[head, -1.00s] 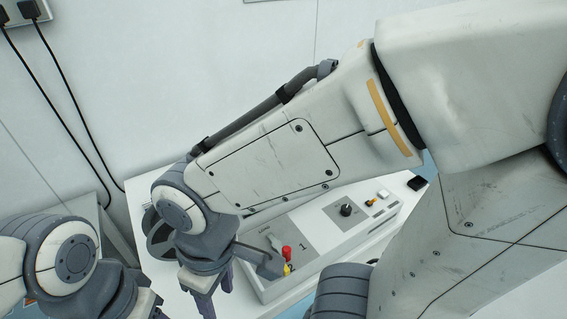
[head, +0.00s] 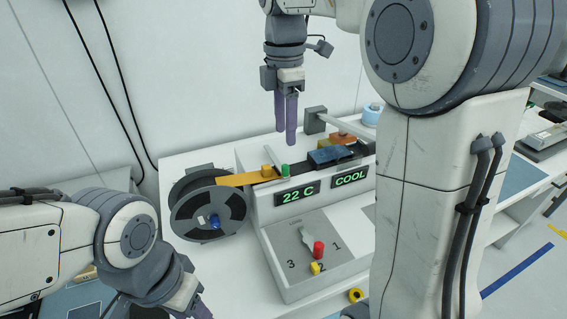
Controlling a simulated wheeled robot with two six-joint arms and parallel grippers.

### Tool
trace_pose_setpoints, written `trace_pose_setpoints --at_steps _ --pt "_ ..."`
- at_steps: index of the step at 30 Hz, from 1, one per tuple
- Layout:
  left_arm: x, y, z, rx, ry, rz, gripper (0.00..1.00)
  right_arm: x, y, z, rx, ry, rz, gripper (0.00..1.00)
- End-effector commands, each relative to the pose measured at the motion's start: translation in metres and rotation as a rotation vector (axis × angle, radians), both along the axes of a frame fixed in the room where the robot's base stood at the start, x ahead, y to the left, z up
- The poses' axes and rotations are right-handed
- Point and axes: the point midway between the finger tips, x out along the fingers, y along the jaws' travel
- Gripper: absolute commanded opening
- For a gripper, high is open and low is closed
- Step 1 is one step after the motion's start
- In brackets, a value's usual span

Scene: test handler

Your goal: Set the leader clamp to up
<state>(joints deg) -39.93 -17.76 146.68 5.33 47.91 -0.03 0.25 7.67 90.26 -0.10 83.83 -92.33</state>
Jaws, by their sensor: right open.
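The test handler (head: 262,210) stands on a white table, with a yellow-orange leader strip (head: 236,180) running onto it from a dark reel (head: 208,205). At the strip's end sit a small yellow-orange block (head: 267,171) and a green-topped post (head: 285,171). I cannot tell which of these is the leader clamp, or its setting. My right gripper (head: 286,140) points down, open and empty, above and behind the block and post, apart from them. My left gripper (head: 190,303) is at the bottom left; its fingers are mostly cut off by the frame.
Displays read 22 C (head: 297,196) and COOL (head: 350,178). A front panel (head: 335,262) carries a grey lever (head: 307,237), a red knob (head: 319,249) and a yellow one (head: 315,268). A blue block (head: 332,155) lies behind. My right arm hides the handler's right side.

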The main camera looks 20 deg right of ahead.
Motion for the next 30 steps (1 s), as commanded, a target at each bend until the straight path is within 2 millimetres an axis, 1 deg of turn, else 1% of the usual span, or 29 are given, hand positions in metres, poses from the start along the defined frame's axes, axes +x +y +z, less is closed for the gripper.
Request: trace_pose_setpoints --at_steps 1,6,12,15,18,26,27,28,29,30 --pt "0.000 0.000 -0.001 0.000 0.000 0.000 0.50 -0.002 0.000 -0.009 0.000 0.005 0.000 0.52" --pt "0.000 0.000 -0.002 0.000 0.000 0.000 0.50 -0.003 0.000 -0.042 0.000 0.004 -0.001 0.52" --pt "0.000 0.000 -0.002 0.000 0.000 0.000 0.50 -0.004 0.001 -0.074 0.001 0.004 -0.002 0.52" --pt "0.000 0.000 -0.002 0.000 0.000 0.000 0.50 -0.004 0.001 -0.083 0.001 0.002 -0.002 0.52" --pt "0.000 0.000 -0.002 0.000 0.000 0.000 0.50 -0.004 0.001 -0.088 0.001 0.000 -0.002 0.52" --pt "0.000 0.000 -0.002 0.000 0.000 0.000 0.50 -0.004 0.001 -0.090 0.001 -0.001 -0.002 0.52" --pt "0.000 0.000 -0.002 0.000 0.000 0.000 0.50 -0.004 0.001 -0.090 0.001 -0.001 -0.002 0.44" --pt "0.000 0.000 -0.002 0.000 0.000 0.000 0.50 -0.004 0.001 -0.090 0.001 -0.001 -0.002 0.33" --pt "0.000 0.000 -0.002 0.000 0.000 0.000 0.50 -0.004 0.001 -0.090 0.001 -0.001 -0.002 0.21" --pt "0.000 0.000 -0.002 0.000 0.000 0.000 0.50 -0.004 0.001 -0.089 0.001 -0.001 -0.002 0.06"
